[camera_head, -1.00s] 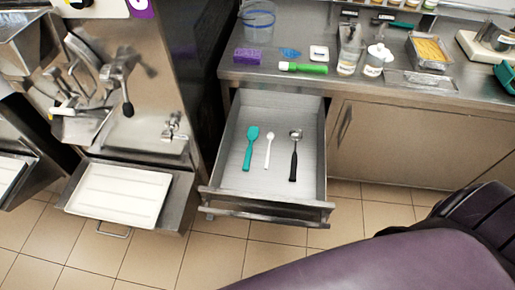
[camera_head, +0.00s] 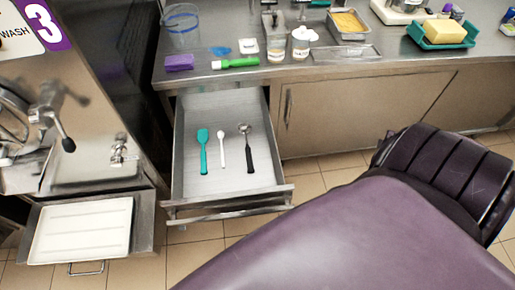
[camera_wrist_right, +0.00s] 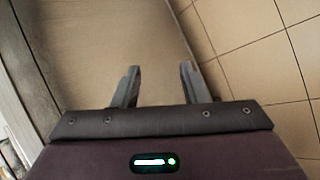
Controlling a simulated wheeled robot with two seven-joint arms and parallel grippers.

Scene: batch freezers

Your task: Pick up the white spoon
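The white spoon (camera_head: 221,150) lies in the open drawer (camera_head: 258,180) in the head view, between a teal spatula (camera_head: 203,151) and a black-handled metal scoop (camera_head: 247,149). Nothing covers it. My right gripper (camera_wrist_right: 160,70) shows in the right wrist view with its two fingers apart and nothing between them. It is over the tiled floor by a cabinet front, away from the spoon. My right arm fills the lower right of the head view, but its gripper is not seen there. My left gripper is in neither view.
The drawer sticks out below the steel counter (camera_head: 215,82), which holds a purple sponge (camera_head: 179,62), a green-handled tool (camera_head: 236,63), jars and trays. A machine with a white tray (camera_head: 82,231) stands left of the drawer. Tiled floor (camera_head: 200,255) lies in front.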

